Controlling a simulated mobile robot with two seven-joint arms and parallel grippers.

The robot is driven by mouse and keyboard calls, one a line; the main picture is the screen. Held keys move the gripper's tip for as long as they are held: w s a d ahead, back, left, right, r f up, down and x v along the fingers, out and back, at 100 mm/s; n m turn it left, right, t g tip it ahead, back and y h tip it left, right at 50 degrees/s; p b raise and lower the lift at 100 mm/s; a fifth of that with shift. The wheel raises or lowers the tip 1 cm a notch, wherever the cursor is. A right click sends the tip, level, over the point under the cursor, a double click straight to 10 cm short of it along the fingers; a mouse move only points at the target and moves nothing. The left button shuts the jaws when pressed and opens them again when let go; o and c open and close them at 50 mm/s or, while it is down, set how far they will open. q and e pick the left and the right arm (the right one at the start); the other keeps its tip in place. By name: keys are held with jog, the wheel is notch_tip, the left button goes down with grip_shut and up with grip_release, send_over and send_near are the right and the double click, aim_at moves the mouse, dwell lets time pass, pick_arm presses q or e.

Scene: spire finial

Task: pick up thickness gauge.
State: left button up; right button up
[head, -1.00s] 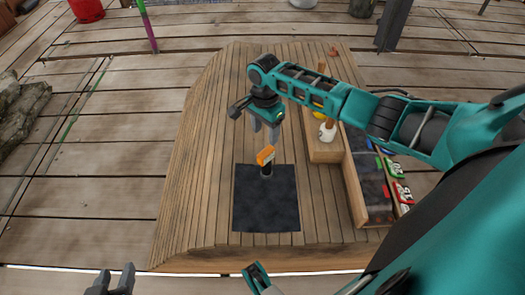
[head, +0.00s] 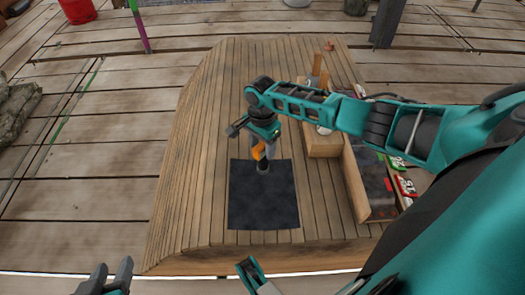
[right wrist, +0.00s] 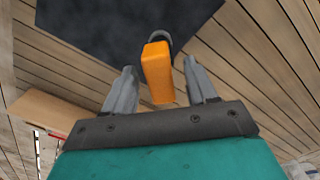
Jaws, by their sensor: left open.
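The thickness gauge appears to be the orange upright device (head: 259,152) with a dark lower end, standing near the back edge of the black mat (head: 263,205). In the right wrist view the orange body (right wrist: 158,75) lies between the two fingers of my right gripper (right wrist: 160,67), with a gap on each side. The fingers are open and do not visibly touch it. In the head view my right gripper (head: 262,147) is over the gauge and partly hides its top. My left gripper (head: 108,275) is open and empty at the bottom left, away from the mat.
The mat lies on a slatted wooden table (head: 190,180). To its right are a wooden block (head: 323,146) and a wood-edged tray (head: 354,185) with coloured packets (head: 403,184) beside it. My right arm covers part of them. The table left of the mat is clear.

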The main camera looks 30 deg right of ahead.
grip_shut()
dwell(0.3)
jog(key=shift+r, duration=0.15)
